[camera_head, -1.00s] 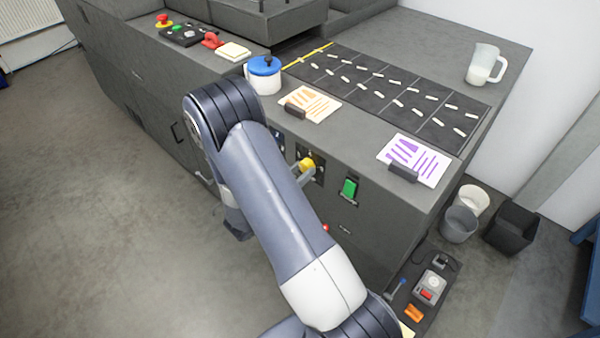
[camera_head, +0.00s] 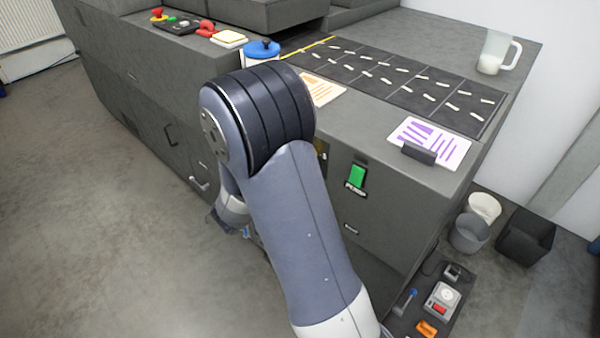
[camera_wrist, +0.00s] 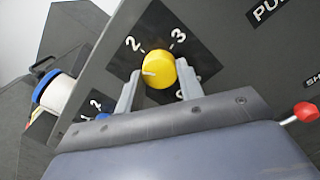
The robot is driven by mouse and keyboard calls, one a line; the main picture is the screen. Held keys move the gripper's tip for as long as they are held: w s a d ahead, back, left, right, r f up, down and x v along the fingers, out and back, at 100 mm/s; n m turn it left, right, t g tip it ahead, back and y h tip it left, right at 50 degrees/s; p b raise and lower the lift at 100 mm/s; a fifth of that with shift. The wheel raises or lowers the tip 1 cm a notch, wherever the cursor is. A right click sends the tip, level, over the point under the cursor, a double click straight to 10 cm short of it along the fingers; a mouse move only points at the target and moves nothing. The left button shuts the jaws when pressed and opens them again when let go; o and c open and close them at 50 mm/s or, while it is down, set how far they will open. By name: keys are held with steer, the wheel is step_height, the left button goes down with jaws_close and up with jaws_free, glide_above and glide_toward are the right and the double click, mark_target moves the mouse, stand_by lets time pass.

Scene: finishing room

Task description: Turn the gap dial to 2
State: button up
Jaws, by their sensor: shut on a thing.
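In the wrist view the gap dial, a round yellow knob (camera_wrist: 158,72), sits on a black plate (camera_wrist: 122,62) on the grey panel. A white 2 is printed at its upper left and a 3 at its upper right; another mark at its lower right is partly hidden. A short pale mark on the knob points left, below the 2. My gripper (camera_wrist: 157,80) is shut on the knob, with one finger on each side.
A second plate with a 1 and 2 (camera_wrist: 93,105) lies left of the dial. A red-tipped lever (camera_wrist: 305,112) is at the right. In the head view, a green switch (camera_head: 357,177) is right of my arm, and a blue-lidded pot (camera_head: 262,50) stands on the machine top.

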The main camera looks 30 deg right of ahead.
steer(key=m+b, duration=0.5)
steer(key=b, duration=0.2)
steer(key=shift+f+m+b, duration=0.1)
steer(key=shift+m+b, duration=0.2)
steer(key=shift+m, duration=0.1)
steer(key=o, duration=1)
steer(key=shift+a, duration=0.15)
steer(key=v, duration=1)
steer(key=shift+a, duration=0.3)
steer(key=shift+d, duration=0.1)
